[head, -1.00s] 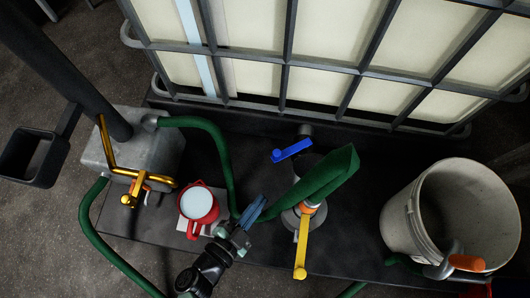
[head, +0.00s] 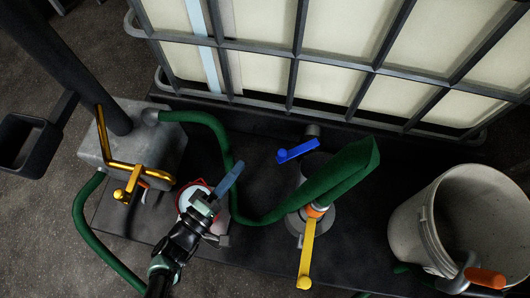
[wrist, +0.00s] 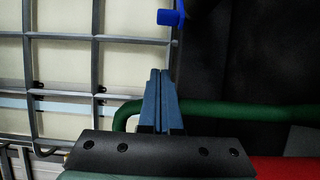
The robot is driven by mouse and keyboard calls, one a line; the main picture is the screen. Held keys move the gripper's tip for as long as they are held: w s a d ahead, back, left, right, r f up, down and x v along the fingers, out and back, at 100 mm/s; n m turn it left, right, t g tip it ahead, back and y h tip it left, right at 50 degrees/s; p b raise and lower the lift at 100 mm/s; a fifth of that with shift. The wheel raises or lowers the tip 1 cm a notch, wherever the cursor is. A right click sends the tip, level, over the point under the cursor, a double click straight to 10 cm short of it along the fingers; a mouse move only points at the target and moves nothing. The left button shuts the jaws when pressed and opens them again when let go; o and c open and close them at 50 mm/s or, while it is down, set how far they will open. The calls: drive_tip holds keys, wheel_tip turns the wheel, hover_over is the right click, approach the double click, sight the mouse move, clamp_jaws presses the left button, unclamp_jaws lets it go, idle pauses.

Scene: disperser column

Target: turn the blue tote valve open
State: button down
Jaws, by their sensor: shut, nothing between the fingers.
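The blue tote valve handle (head: 298,151) is a short blue lever on a grey outlet (head: 313,130) at the foot of the caged white tote (head: 270,60). In the head view it points to the lower left, away from the outlet. Its blue end (wrist: 168,17) also shows at the top of the wrist view. My gripper (head: 229,180) is shut and empty, left of and below the lever in the head view, apart from it. Its closed fingers (wrist: 161,100) stand upright in the wrist view, with the lever beyond their tips.
A green hose (head: 235,190) loops between my gripper and the lever. A metal box (head: 90,145) with yellow pipe stands left.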

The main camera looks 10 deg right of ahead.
drive_tip(key=w+d+b, duration=0.3)
drive_tip(key=d+b, duration=0.1)
drive_tip(key=d, duration=0.4)
drive_tip(key=shift+d+b, duration=0.35)
drive_tip(key=shift+d, duration=0.05)
drive_tip(key=shift+w, duration=0.1)
idle(0.4)
drive_tip(key=shift+s+n+t+y+p, duration=0.3)
drive_tip(key=shift+t+y+p, duration=0.2)
drive_tip(key=shift+p, duration=0.05)
